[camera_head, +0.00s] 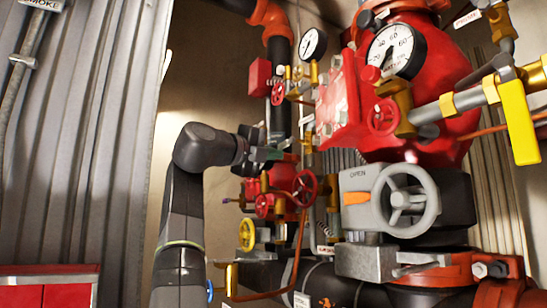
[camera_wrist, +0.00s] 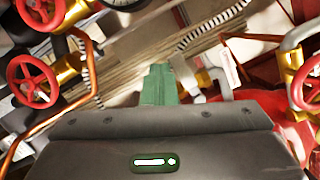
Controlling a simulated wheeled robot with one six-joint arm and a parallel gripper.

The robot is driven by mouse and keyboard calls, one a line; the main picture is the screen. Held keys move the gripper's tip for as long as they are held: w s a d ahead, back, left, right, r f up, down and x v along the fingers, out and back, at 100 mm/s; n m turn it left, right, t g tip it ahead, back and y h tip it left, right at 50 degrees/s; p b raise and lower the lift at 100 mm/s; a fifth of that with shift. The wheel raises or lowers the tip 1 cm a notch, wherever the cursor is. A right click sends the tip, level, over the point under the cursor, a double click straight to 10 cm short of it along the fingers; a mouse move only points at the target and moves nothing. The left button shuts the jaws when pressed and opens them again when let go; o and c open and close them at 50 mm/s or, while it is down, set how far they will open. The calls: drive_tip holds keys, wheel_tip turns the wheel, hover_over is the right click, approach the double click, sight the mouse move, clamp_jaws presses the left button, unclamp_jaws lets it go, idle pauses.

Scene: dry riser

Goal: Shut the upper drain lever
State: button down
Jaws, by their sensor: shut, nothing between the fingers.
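A large yellow lever (camera_head: 519,122) hangs down from a brass valve on a pipe at the far right of the head view. A smaller yellow lever (camera_head: 231,281) hangs low, left of the big valve. No readable label shows which is the upper drain lever. My gripper (camera_head: 268,154) is in the middle of the head view, by the red and brass valves, well left of the large lever. In the wrist view its green fingers (camera_wrist: 158,85) are together with nothing between them. I cannot tell whether they touch the pipework behind.
A grey handwheel (camera_head: 407,200) on a box marked OPEN stands right of my gripper. Red handwheels (camera_head: 305,188) and copper tubes crowd it; more red wheels show in the wrist view (camera_wrist: 32,80). Gauges (camera_head: 396,51) are above. A corrugated wall (camera_head: 75,130) is at left.

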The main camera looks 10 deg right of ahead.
drive_tip(key=shift+s+a, duration=0.1)
idle(0.4)
drive_tip(key=b+v, duration=0.3)
drive_tip(key=v, duration=1)
drive_tip(key=shift+a, duration=0.25)
drive_tip(key=shift+d, duration=0.1)
